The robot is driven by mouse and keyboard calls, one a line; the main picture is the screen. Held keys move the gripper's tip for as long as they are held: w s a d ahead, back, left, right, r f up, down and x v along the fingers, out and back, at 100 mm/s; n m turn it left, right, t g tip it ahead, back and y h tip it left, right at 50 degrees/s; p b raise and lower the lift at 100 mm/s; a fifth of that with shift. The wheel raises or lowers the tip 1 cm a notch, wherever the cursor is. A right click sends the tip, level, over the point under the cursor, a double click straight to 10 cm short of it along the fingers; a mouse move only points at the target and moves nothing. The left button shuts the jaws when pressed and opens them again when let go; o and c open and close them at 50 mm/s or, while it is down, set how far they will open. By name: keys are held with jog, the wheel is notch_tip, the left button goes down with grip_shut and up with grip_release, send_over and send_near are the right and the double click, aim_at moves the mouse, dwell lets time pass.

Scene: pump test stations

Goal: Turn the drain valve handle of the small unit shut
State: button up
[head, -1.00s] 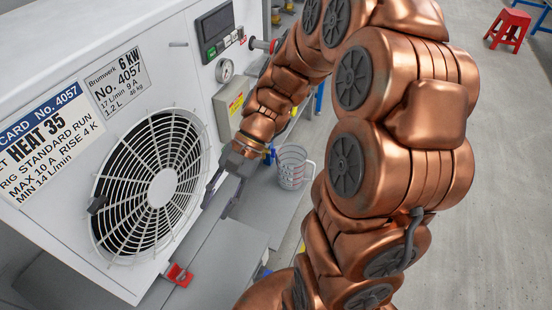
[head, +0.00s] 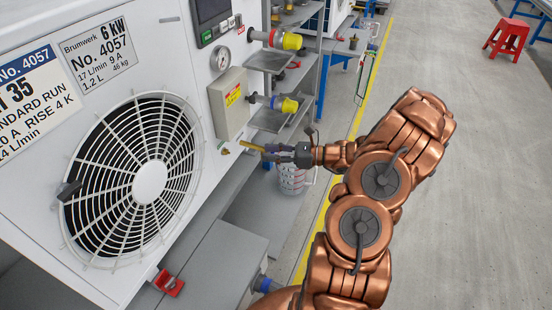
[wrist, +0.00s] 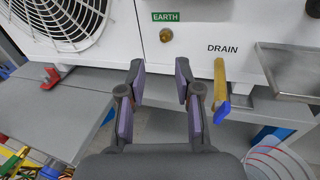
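The drain valve handle (head: 252,146) is a yellow lever sticking out from the lower right of the white unit (head: 180,65) labelled 6 kW, No. 4057. In the wrist view, the handle (wrist: 220,82) has a blue end and stands below the DRAIN label. My gripper (head: 273,152) is at the handle's outer end in the head view. In the wrist view my gripper (wrist: 158,92) is open with nothing between its fingers. The handle is just right of the right finger; whether they touch I cannot tell.
A brass stud (wrist: 166,35) sits under the EARTH label. A clear measuring jug (head: 291,182) stands below my gripper. Yellow-ended pipe fittings (head: 286,105) stick out above. A metal tray (wrist: 288,70) is right of the handle. The floor at right is clear up to a red stool (head: 508,36).

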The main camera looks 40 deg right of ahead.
jog(key=s+d+f+m+t+h+b, duration=0.1)
jog(key=d+f+m+t+h, duration=0.35)
jog(key=d+f, duration=0.35)
jog(key=x, duration=0.7)
jog(key=shift+d+r+g+y, duration=0.2)
jog(key=shift+r+g+y, duration=0.05)
jog(key=shift+g+y, duration=0.2)
jog(key=shift+w+m, duration=0.1)
jog(key=shift+m, duration=0.15)
grip_shut()
